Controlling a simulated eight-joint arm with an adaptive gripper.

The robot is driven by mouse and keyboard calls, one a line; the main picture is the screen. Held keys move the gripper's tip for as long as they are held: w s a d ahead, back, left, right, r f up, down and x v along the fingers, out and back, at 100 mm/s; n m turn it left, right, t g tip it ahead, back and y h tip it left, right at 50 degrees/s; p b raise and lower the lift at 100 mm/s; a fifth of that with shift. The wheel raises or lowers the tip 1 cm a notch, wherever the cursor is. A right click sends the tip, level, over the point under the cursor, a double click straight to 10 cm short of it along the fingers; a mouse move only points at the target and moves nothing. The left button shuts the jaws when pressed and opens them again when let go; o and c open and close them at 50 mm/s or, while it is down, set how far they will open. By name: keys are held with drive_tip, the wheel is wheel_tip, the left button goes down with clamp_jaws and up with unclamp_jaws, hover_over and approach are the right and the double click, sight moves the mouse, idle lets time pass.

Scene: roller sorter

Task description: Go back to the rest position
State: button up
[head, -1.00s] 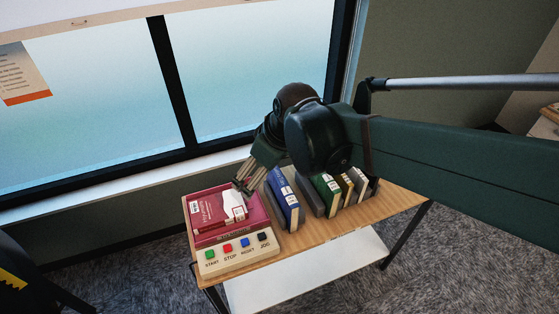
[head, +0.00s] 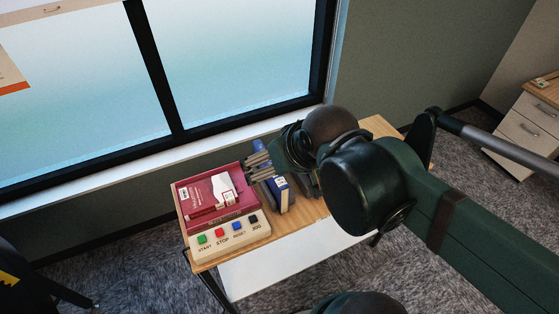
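My gripper (head: 255,163) hangs above the table, its fingers pointing left, just right of the red book (head: 205,205) and over the blue book (head: 279,193). I see no object in it, but the fingers are too small and dark to tell whether they are open or shut. The red book lies flat on the control box with a white-and-red card or booklet (head: 222,186) on top. The blue book stands upright, partly covered by my gripper. My arm hides most of the other upright books behind it.
The control box (head: 240,239) has green, red, blue and black buttons at its front. A drawer cabinet (head: 522,128) stands at the far right, with carpet between.

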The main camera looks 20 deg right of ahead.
idle(0.4)
wheel_tip(320, 180, down, 4)
drive_tip(key=b, duration=0.3)
drive_tip(key=shift+r+b, duration=0.15)
drive_tip(key=shift+b, duration=0.2)
idle(2.2)
